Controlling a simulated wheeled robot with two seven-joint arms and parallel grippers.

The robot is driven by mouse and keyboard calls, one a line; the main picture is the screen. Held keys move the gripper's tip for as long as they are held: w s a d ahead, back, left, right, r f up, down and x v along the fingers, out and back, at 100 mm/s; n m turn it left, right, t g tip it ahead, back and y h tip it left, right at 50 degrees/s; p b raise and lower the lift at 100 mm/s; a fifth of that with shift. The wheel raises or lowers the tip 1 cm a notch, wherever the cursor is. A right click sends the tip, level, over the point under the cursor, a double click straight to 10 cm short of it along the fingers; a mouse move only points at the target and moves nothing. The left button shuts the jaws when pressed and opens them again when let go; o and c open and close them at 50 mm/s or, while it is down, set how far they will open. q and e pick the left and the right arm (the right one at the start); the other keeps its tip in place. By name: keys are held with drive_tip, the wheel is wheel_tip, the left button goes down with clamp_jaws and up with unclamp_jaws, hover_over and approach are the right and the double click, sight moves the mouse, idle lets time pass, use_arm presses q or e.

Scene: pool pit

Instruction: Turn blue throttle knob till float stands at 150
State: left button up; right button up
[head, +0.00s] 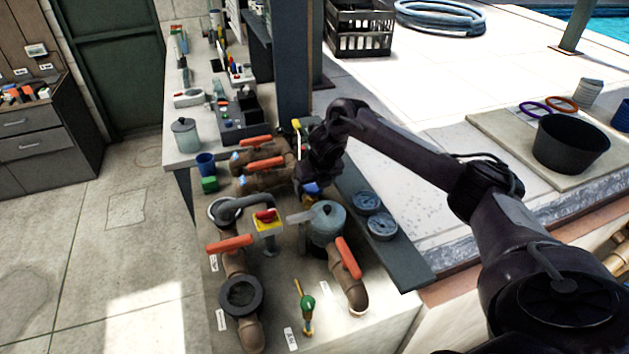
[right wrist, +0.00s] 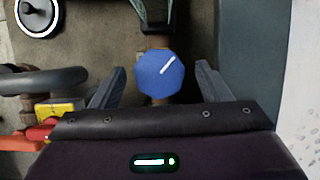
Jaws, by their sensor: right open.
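The blue throttle knob (right wrist: 160,76) is faceted and has a white pointer line slanting to the upper right in the right wrist view. In the head view only a piece of the blue knob (head: 311,188) shows under my gripper. My right gripper (right wrist: 162,78) is open, with one finger on each side of the knob and a visible gap on both sides. In the head view my right gripper (head: 311,180) is over the knob and hides much of it. I cannot make out a float or its scale in either view. My left gripper is not in view.
A grey-lidded strainer pot (head: 327,220), orange-handled valves (head: 230,244) and a red-and-yellow switch (head: 266,218) stand close to the left and front. Two round gauges (head: 382,226) sit on the dark ledge to the right. A black bucket (head: 570,144) stands farther right.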

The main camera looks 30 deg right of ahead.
drive_tip(key=shift+a, duration=0.1)
drive_tip(key=c, duration=1)
drive_tip(key=shift+o, duration=0.2)
drive_tip(key=shift+r+m+p, duration=0.2)
drive_tip(key=shift+m+p, duration=0.4)
drive_tip(key=shift+m, duration=0.1)
drive_tip(key=shift+a+m+h, duration=0.1)
drive_tip(key=shift+m+h, duration=0.3)
drive_tip(key=shift+f+m+p, duration=0.1)
drive_tip(key=shift+m+p, duration=0.3)
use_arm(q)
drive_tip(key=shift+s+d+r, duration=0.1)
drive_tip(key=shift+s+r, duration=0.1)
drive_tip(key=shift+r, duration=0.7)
use_arm(e)
drive_tip(key=o, duration=1)
drive_tip(key=shift+c, duration=0.2)
